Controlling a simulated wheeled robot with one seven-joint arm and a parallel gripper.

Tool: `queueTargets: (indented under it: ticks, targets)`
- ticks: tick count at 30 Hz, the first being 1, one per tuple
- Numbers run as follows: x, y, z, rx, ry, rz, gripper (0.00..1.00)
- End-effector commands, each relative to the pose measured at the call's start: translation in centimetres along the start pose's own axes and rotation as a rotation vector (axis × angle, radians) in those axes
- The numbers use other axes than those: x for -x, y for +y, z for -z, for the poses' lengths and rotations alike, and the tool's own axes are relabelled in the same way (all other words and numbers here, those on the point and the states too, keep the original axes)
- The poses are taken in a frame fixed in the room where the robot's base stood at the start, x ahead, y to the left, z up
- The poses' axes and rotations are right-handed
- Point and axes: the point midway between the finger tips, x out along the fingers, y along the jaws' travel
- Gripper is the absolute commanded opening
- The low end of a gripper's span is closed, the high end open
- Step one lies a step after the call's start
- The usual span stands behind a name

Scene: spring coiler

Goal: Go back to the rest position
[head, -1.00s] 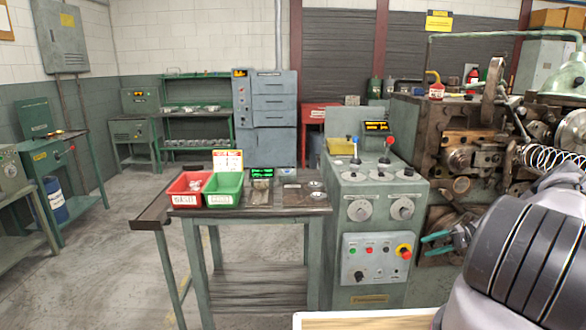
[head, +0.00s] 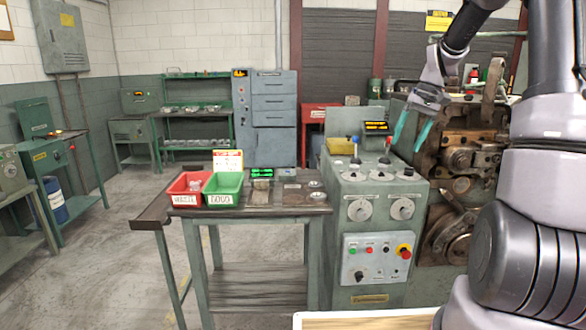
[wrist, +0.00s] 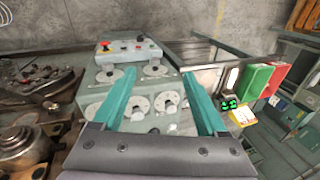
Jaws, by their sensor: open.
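My gripper (head: 411,130) is raised in the head view, with its two teal fingers pointing down above the right side of the green control cabinet (head: 340,205). The fingers are apart with nothing between them. In the wrist view, my gripper (wrist: 165,95) shows both fingers spread over the cabinet top with its round dials (wrist: 120,108). It appears clear of the cabinet. My arm folds up along the right side of the head view and hides part of the coiling machine (head: 470,155).
A side table (head: 185,213) left of the cabinet holds a red bin (head: 185,198), a green bin (head: 222,200) and a small green display (head: 262,172). A red-and-yellow stop button (head: 405,252) is on the cabinet front.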

Motion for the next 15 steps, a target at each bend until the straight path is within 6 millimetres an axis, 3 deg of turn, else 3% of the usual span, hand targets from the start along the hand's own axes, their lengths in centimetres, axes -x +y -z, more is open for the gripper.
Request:
queueTargets:
  ticks: [1,6,15]
  targets:
    - [1.6,-1.5,-1.5,-0.003,0.032,-0.028,0.75]
    - [5.5,-5.1,-6.5,-0.044,0.143,-0.093,0.75]
    - [9.8,-9.2,-16.6,-0.125,0.369,-0.106,0.75]
